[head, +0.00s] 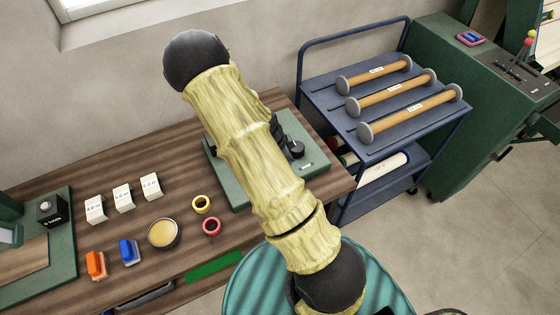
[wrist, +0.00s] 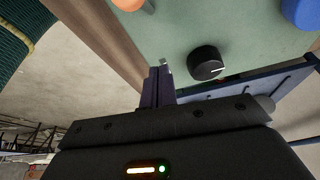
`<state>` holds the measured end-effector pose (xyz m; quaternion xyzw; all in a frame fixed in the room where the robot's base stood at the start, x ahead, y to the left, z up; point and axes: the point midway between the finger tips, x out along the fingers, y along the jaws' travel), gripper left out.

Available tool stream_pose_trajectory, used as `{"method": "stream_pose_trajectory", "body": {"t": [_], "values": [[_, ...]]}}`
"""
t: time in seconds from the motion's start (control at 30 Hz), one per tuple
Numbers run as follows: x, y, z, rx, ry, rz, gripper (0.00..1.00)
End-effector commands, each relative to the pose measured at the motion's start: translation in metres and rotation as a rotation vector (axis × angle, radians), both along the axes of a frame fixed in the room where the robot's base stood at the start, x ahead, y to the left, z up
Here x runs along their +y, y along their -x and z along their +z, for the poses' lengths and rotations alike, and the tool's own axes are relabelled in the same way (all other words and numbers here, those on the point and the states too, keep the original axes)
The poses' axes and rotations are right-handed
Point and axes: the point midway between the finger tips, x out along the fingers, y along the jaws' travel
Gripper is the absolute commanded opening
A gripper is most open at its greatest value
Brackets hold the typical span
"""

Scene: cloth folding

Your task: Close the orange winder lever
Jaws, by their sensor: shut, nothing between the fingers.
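My gripper (wrist: 160,76) shows in the wrist view with its dark fingers together and nothing between them. The fingertips are over the edge of a green plate (wrist: 178,28), beside a black knob (wrist: 206,64) with a white mark. A rounded orange part (wrist: 128,4), perhaps the end of the winder lever, is cut off by the top edge, apart from the fingers. The black knob (head: 296,149) shows right of my arm.
A blue part (wrist: 301,12) is at the wrist view's top right. The wooden bench (head: 60,205) holds white blocks (head: 122,198), orange (head: 96,265) and blue (head: 129,251) clips, a bowl (head: 163,234) and small rings (head: 202,204). A blue cart (head: 345,128) stands right of the bench.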

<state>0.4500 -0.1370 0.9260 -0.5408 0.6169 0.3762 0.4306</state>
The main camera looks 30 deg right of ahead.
Motion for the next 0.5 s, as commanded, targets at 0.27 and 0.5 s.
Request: {"method": "stream_pose_trajectory", "body": {"t": [0.27, 0.5], "values": [[0.008, -0.002, 0.024, -0.003, -0.001, 0.004, 0.0], [0.021, -0.003, 0.055, -0.005, 0.0, 0.0, 0.0]]}}
